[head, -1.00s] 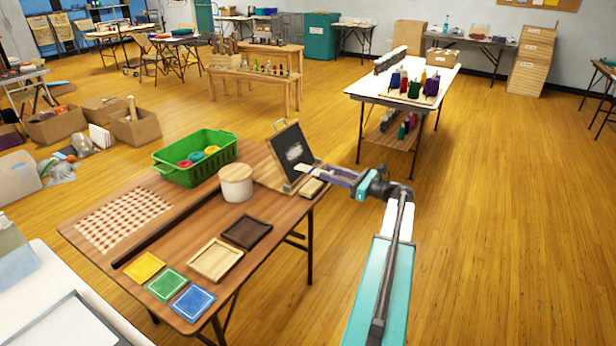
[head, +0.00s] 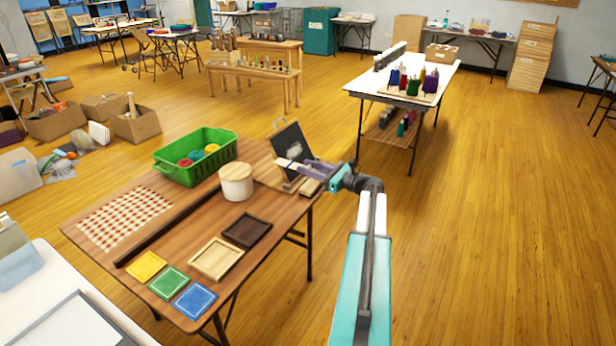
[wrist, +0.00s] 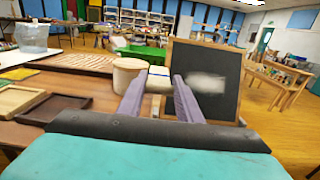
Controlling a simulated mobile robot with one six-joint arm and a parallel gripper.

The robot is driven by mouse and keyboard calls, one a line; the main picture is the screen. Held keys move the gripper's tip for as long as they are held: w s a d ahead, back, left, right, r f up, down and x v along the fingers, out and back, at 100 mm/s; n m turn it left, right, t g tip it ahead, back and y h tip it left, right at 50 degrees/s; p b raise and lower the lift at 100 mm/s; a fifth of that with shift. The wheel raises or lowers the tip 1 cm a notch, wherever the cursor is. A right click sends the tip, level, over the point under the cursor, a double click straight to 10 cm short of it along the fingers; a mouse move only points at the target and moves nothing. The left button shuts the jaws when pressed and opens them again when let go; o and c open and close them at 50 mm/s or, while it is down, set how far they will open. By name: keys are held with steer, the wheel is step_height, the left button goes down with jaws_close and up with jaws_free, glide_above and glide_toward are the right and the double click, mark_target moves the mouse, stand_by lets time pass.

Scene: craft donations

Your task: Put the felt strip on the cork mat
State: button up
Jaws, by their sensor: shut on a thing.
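My gripper (head: 290,165) is held above the brown table, in front of the small chalkboard, with its fingers around a small pale piece (head: 282,161). That piece also shows between the fingertips in the wrist view (wrist: 159,72); it is probably the felt strip, though too small to tell its shape. A flat tan patch (head: 266,173) at the chalkboard's foot may be the cork mat; the board and my gripper partly cover it, and I cannot be sure. The piece appears above the table, apart from it.
The chalkboard (head: 291,143) leans upright close behind my gripper. A small tan block (head: 310,187) lies at the table's right edge. A round lidded pot (head: 236,184), a green basket (head: 196,170), a light tray (head: 216,259) and a dark tray (head: 247,230) stand to the left.

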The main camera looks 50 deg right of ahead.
step_height(320, 180, down, 3)
steer(key=shift+f+p, duration=0.2)
steer(key=shift+p, duration=0.35)
steer(key=shift+f+b, duration=0.25)
steer(key=shift+b, duration=0.1)
steer(key=o, duration=1)
steer(key=shift+s+r+p, duration=0.1)
steer(key=shift+r+p, duration=0.2)
steer(key=shift+p, duration=0.1)
steer(key=b+v, duration=0.3)
steer(key=v, duration=0.9)
steer(key=shift+f, duration=0.15)
